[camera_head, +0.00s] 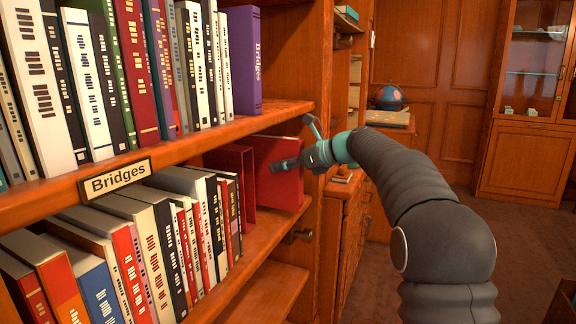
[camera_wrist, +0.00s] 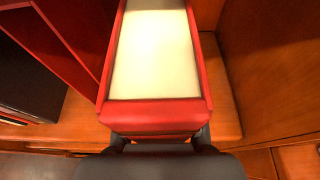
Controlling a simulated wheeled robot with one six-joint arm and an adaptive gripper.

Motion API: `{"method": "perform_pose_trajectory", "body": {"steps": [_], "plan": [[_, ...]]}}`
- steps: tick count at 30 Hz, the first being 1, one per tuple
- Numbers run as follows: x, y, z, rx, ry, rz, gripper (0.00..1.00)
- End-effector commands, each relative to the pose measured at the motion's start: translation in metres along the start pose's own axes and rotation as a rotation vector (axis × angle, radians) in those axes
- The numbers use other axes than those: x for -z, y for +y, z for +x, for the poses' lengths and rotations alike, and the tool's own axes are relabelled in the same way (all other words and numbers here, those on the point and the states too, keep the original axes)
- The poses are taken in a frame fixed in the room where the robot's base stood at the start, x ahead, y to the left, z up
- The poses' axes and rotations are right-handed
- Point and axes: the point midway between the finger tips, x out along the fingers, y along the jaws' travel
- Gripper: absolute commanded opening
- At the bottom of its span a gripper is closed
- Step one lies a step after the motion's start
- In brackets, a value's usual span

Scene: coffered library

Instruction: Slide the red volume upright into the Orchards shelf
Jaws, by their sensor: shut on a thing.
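The red volume (camera_head: 280,178) stands upright at the right end of the lower shelf (camera_head: 262,243), partly inside it. In the wrist view the red volume (camera_wrist: 155,112) shows its red spine toward me and its cream page tops. My gripper (camera_head: 300,148) is shut on the spine end, with one finger on each side of it, as the wrist view of my gripper (camera_wrist: 160,140) also shows. A dark red panel or bookend (camera_head: 236,165) stands just left of the volume, with a gap between them. No Orchards label is readable.
A row of books (camera_head: 180,225) fills the lower shelf to the left. The upper shelf carries a Bridges label (camera_head: 114,178) and more books, with a purple Bridges volume (camera_head: 243,60) at its end. A wooden side wall (camera_wrist: 275,70) stands close on the right. A globe (camera_head: 388,97) sits farther back.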

Motion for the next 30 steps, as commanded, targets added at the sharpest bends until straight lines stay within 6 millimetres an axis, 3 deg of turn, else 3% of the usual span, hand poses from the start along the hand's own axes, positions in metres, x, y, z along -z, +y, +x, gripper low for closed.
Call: {"method": "perform_pose_trajectory", "body": {"steps": [30], "plan": [[0.0029,0.0006,0.0055,0.000,-0.002,-0.001,0.00]]}}
